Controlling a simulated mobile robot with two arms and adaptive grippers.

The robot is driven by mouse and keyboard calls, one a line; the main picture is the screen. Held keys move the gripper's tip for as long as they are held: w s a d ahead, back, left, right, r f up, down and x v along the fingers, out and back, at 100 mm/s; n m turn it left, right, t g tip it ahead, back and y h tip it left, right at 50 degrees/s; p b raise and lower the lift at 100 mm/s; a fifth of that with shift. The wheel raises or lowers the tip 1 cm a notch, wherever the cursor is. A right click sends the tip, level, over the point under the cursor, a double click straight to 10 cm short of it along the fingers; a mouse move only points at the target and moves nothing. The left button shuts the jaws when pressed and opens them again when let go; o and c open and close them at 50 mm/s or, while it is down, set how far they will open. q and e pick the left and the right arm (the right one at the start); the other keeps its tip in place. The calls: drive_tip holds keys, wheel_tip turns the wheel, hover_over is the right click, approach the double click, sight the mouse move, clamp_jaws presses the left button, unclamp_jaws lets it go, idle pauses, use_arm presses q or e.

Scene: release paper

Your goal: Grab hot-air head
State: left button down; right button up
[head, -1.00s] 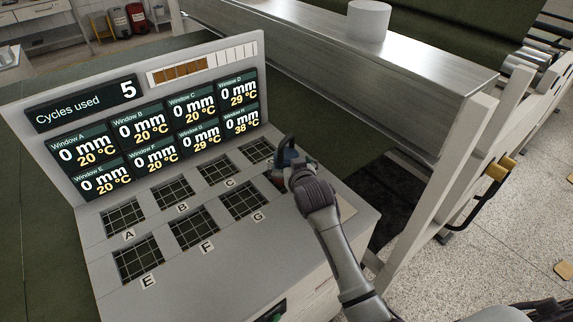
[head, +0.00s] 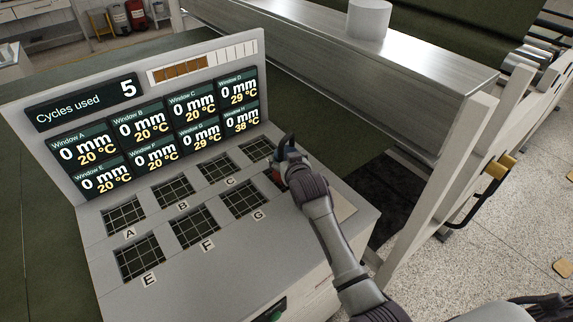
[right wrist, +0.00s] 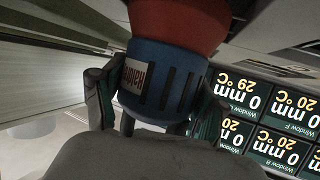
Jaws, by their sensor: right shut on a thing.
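The hot-air head (right wrist: 160,75) fills the upper middle of the right wrist view, with a blue slotted body and a red part above it. My right gripper (right wrist: 152,95) has a finger on each side of the blue body and is shut on it. In the head view the right gripper (head: 284,172) is at the right end of the panel. A dark bluish part of the hot-air head (head: 287,148) shows behind it. The gripper hides the panel there, and I cannot tell whether the head touches it. My left gripper is not in view.
The panel (head: 235,255) has gridded windows with letters and an upright display board (head: 75,100). It reads "Cycles used 5", 0 mm everywhere, and 38 °C at the lower right. A metal beam (head: 330,50) and white frame (head: 440,180) stand right of it.

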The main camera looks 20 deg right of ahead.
drive_tip(key=shift+c, duration=1.1)
drive_tip(key=shift+w+r, duration=0.1)
drive_tip(key=shift+r, duration=0.1)
drive_tip(key=shift+r, duration=0.1)
